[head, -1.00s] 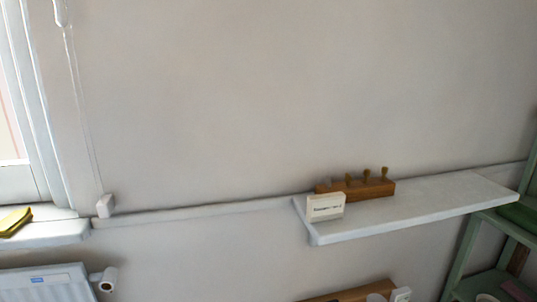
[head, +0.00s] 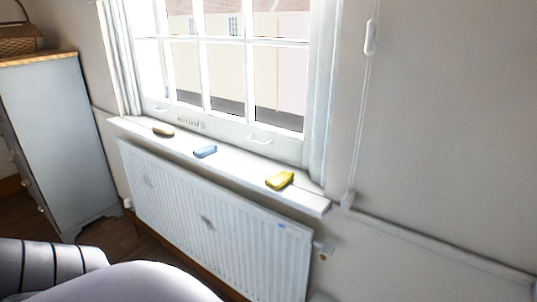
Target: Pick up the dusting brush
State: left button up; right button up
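A small brown object (head: 163,130) lies at the left end of the windowsill (head: 245,166) in the head view. It may be the dusting brush, but it is too small to tell. A light blue item (head: 205,151) lies near the middle of the sill. A yellow item (head: 280,180) lies near its right end. The three lie apart from each other. Neither of my grippers is in view.
A white radiator (head: 215,222) is on the wall below the sill. A grey chest of drawers (head: 62,125) with a wicker basket (head: 18,39) on it stands at the left. A blind cord (head: 361,110) hangs right of the window. The sill between the items is clear.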

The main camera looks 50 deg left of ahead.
aim_at(168, 132)
jog(key=u, duration=2.2)
